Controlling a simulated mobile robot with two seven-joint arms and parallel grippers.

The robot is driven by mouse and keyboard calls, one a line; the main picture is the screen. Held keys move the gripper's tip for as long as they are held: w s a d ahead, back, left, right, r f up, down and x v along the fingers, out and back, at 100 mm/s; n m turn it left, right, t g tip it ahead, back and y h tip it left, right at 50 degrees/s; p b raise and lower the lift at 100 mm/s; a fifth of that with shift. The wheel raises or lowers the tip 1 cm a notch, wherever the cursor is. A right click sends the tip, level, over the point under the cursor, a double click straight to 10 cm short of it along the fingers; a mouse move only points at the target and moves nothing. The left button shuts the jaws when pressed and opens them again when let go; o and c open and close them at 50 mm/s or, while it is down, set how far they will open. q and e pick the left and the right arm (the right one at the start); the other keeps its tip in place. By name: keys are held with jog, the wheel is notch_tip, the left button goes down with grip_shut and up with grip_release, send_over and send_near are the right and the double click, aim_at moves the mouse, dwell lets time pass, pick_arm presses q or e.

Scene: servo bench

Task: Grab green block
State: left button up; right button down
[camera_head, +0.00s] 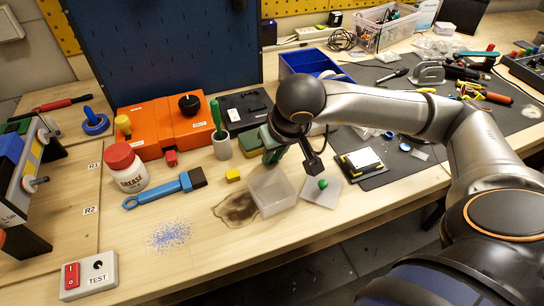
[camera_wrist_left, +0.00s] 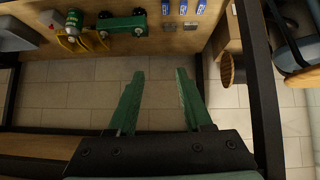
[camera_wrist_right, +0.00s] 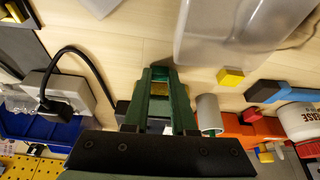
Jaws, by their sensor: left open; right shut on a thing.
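My right gripper (camera_head: 271,154) is above the back of the bench, just behind the clear plastic bin (camera_head: 272,190). A green piece with a yellowish side (camera_head: 249,143) lies just left of the gripper in the head view. My left gripper (camera_wrist_left: 156,98) is open and empty above the tiled floor.
A blue bin (camera_head: 305,62) stands behind. The bench front is mostly clear.

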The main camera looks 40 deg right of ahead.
pick_arm(q)
jog(key=shift+w, duration=0.15)
pick_arm(e)
jog(key=shift+r, duration=0.1)
jog(key=shift+r, duration=0.25)
notch_tip(320, 180, up, 2)
jog(key=shift+w+r, duration=0.1)
jog(key=shift+r, duration=0.1)
pick_arm(q)
jog(key=shift+m+h, duration=0.3)
jog(key=shift+w+d+f+b, duration=0.15)
jog(key=shift+d+f+b, duration=0.35)
jog(key=shift+b, duration=0.55)
jog(key=shift+w+d+f+b, duration=0.25)
jog(key=shift+f+b, duration=0.5)
jog(key=shift+b, duration=0.3)
jog(key=shift+w+d+f+b, duration=0.1)
jog(key=shift+d+f+b, duration=0.4)
jog(key=shift+b, duration=0.55)
pick_arm(e)
jog(key=s+r, duration=1)
jog(key=s, duration=0.4)
jog(key=shift+d, duration=0.2)
